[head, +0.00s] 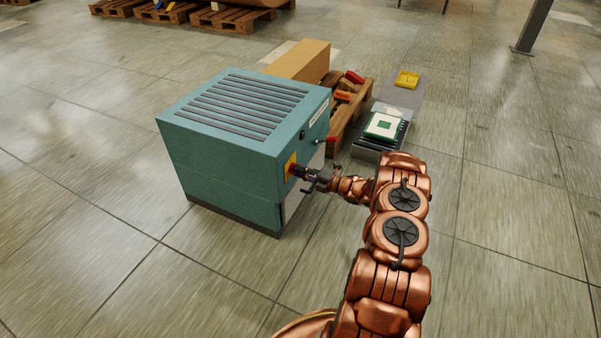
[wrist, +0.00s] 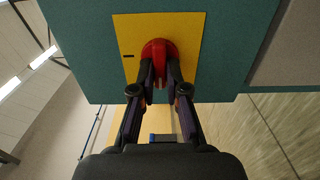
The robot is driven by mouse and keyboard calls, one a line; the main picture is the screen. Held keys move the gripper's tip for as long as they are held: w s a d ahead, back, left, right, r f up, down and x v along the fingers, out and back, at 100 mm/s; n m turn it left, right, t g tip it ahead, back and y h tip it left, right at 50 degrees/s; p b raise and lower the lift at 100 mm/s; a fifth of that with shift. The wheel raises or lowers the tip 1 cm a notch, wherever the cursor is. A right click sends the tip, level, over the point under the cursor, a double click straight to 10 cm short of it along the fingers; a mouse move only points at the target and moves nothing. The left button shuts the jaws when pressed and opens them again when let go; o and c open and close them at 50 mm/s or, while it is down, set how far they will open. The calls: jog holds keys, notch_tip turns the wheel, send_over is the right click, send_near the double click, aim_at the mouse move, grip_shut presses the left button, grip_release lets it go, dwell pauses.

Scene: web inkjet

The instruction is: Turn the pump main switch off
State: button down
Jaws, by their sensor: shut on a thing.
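The pump cabinet (head: 222,165) is a teal box with a slatted top, standing on the floor at the middle left of the head view. On its right-hand face is the main switch, a red knob (wrist: 157,50) on a yellow plate (wrist: 195,35); the plate also shows in the head view (head: 290,166). My gripper (head: 303,173) is at this plate. In the wrist view my gripper (wrist: 159,78) has its two dark fingers on either side of the red knob, shut on it. The fingers hide the knob's lower sides, and its exact turn angle is hard to tell.
A red-handled lever (head: 331,139) sticks out of the same face, above and right of my gripper. Behind the cabinet are a cardboard box (head: 300,61), a wooden pallet (head: 345,118) and a green board (head: 385,125). The floor to the right is clear.

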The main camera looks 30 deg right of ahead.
jog(key=c, duration=1.2)
grip_release()
jog(key=v, duration=1.2)
